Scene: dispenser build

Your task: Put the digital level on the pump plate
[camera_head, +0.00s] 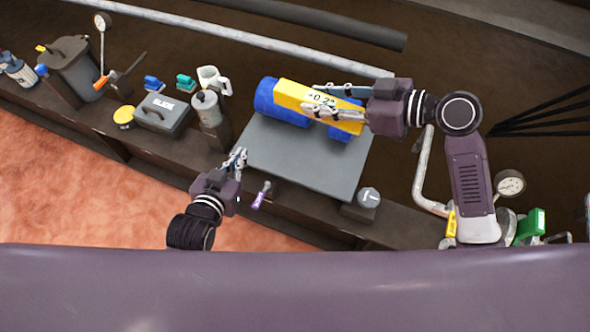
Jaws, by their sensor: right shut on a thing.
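The digital level is a yellow bar (290,95) with a small display reading about "0.2°". My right gripper (318,101) is shut on it, with one finger along each side. The level is over the blue pump (267,101) and the far part of the grey pump plate (296,160). I cannot tell whether the level touches the pump or is held above it. My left gripper (238,158) is at the left edge of the plate, apart from the level. Its fingers look close together, and I cannot tell whether they are open.
A grey case (161,115), a white mug (213,79) and a grey canister (207,108) stand left of the plate. A purple-handled tool (261,196) and a round grey knob (368,197) are at its near edge. Pipes run behind. The plate's middle is clear.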

